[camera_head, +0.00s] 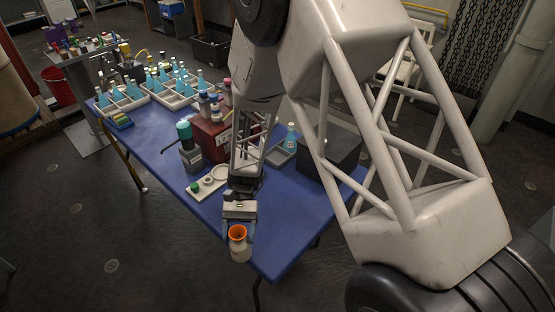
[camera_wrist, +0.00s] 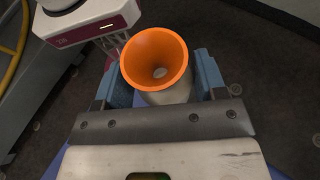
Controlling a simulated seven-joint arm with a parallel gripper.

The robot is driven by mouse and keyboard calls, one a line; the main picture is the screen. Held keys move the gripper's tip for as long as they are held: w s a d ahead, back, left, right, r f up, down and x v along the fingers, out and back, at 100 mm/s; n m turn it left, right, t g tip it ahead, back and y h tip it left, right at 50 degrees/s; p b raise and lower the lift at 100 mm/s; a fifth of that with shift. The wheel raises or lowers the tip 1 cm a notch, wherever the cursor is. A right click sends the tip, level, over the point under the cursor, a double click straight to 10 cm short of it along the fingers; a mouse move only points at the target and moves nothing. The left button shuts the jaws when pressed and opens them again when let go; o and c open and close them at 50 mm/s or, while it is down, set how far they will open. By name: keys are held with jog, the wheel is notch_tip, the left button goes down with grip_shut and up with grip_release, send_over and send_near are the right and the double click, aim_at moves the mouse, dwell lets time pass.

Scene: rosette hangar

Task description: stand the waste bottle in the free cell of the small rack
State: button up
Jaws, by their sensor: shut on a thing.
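The waste bottle (camera_head: 240,252) is a cream bottle with an orange funnel mouth. My gripper (camera_head: 238,229) is shut on it at the table's near end. In the wrist view the orange mouth of the waste bottle (camera_wrist: 154,60) faces the camera, between the blue fingers of my gripper (camera_wrist: 160,82). The bottle looks roughly upright; its base is hidden in the wrist view, and its height above the table is unclear. A small grey rack (camera_head: 277,157) stands right of my forearm, with a blue bottle (camera_head: 291,138) in it. My arm hides part of this rack, and its free cell is not clear.
Larger white racks (camera_head: 128,104) with several blue bottles fill the far left of the blue table (camera_head: 292,228). A dark red box (camera_head: 208,138), a teal-capped bottle (camera_head: 188,148) and a pale tray (camera_head: 207,186) stand left of my forearm. A black box (camera_head: 340,150) borders the small rack.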

jog(key=n+h, duration=0.1)
jog(key=d+n+h, duration=0.1)
jog(key=shift+s+d+h, duration=0.2)
jog(key=shift+d+h, duration=0.05)
jog(key=shift+h, duration=0.05)
jog(key=w+d+n+t+h, duration=0.95)
jog(key=d+n+h, duration=0.2)
jog(key=n, duration=0.25)
jog(key=w+d+r+n+t+y, duration=0.1)
jog(key=w+r+n+t, duration=0.1)
jog(key=w+n+t, duration=0.3)
jog(key=w+d+r+n+t, duration=0.1)
jog(key=w+n+t, duration=0.3)
jog(key=w, duration=0.7)
jog(key=shift+r+n+t+y, duration=0.4)
jog(key=shift+r+t, duration=0.2)
jog(key=shift+t, duration=0.65)
jog(key=w+a+f, duration=0.1)
jog(key=w+a, duration=0.1)
jog(key=w, duration=1.3)
jog(key=shift+w+a+f, duration=0.25)
jog(key=shift+w+a, duration=0.05)
jog(key=shift+w, duration=0.05)
